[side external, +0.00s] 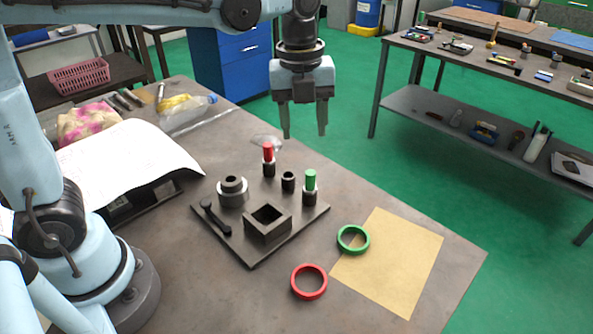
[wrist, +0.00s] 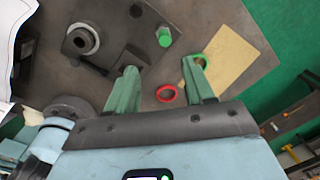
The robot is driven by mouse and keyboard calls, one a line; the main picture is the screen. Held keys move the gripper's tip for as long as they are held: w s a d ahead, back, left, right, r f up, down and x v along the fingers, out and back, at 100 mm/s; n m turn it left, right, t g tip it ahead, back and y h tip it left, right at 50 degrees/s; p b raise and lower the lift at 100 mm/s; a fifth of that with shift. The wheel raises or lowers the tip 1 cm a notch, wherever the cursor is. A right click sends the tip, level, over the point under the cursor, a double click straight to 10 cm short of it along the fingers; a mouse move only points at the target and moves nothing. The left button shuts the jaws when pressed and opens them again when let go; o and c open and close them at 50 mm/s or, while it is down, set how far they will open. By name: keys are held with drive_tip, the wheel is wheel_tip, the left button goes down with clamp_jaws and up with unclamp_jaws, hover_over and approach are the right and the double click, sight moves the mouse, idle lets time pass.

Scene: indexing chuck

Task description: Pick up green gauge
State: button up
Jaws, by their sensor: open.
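A green cylindrical gauge (side external: 310,180) stands upright in a dark round holder (side external: 310,197) at the right corner of a dark plate (side external: 250,257). In the wrist view, the green gauge (wrist: 164,37) shows end-on above the space between my fingers. A green ring (side external: 353,240) lies flat to the right of the plate; in the wrist view one finger partly hides the green ring (wrist: 202,58). My gripper (side external: 305,136) is open and empty, pointing down, well above the table and higher than the green gauge. It also shows in the wrist view (wrist: 159,66).
A red cylinder (side external: 268,152) stands in another holder; an empty black holder (side external: 288,182) is between. The plate also carries a round chuck (side external: 232,191), a square block (side external: 268,226) and a lever (side external: 215,217). A red ring (side external: 309,282) and tan sheet (side external: 392,262) lie nearby.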

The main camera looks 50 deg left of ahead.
sight(310, 173)
drive_tip(key=shift+w+d+f+m+g, duration=0.2)
drive_tip(key=shift+f+m, duration=0.3)
drive_tip(key=shift+f, duration=1.55)
drive_tip(key=shift+w+d+f+m+g, duration=0.1)
drive_tip(key=shift+w+f+m, duration=0.3)
drive_tip(key=shift+f, duration=1.7)
drive_tip(key=shift+w+d+f+m+g, duration=0.1)
drive_tip(key=shift+f+m, duration=0.5)
drive_tip(key=shift+f, duration=1.45)
drive_tip(key=shift+s, duration=0.1)
drive_tip(key=shift+c, duration=0.3)
clamp_jaws()
